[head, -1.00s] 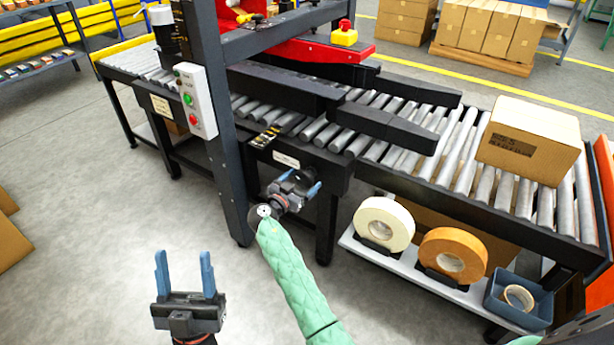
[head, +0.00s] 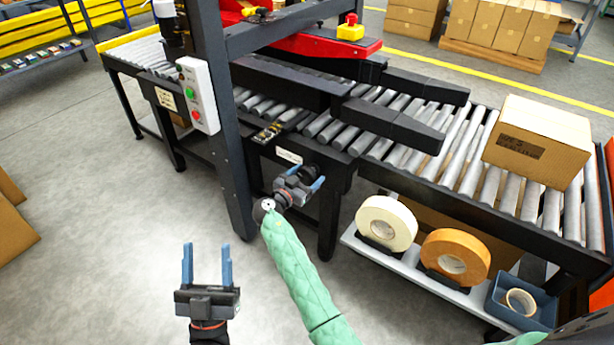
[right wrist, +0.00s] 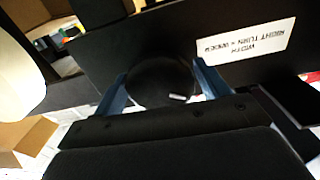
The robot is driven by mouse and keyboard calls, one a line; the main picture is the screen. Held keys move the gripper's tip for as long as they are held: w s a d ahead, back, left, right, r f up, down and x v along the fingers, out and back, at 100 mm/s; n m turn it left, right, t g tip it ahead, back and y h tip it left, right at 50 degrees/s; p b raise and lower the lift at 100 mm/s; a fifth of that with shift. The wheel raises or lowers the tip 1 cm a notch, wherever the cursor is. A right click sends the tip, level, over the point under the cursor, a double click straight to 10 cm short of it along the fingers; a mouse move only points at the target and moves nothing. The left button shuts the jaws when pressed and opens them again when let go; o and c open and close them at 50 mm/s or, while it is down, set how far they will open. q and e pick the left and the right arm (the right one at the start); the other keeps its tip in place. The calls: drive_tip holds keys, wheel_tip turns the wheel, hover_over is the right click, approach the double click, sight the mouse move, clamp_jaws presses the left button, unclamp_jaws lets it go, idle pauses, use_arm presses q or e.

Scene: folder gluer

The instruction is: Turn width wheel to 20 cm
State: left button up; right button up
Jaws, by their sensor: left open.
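The width wheel (head: 311,174) is a small dark round knob on the front of the black conveyor frame, below a white label. In the right wrist view the wheel (right wrist: 160,82) is dark, with a small light mark low on its face. My right gripper (head: 300,184) is at the wheel, its blue fingers spread wide on either side of it. The fingers also show in the right wrist view (right wrist: 160,88); I cannot tell whether they touch the rim. My left gripper (head: 207,264) is open and empty, above the floor, away from the machine.
The white width label (right wrist: 245,40) is upside down in the wrist view. A dark upright post (head: 235,150) carries a button box (head: 198,95) left of the wheel. Tape rolls (head: 386,223) stand on a low shelf at right. A carton (head: 538,142) rests on the rollers.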

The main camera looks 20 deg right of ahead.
drive_tip(key=c, duration=0.6)
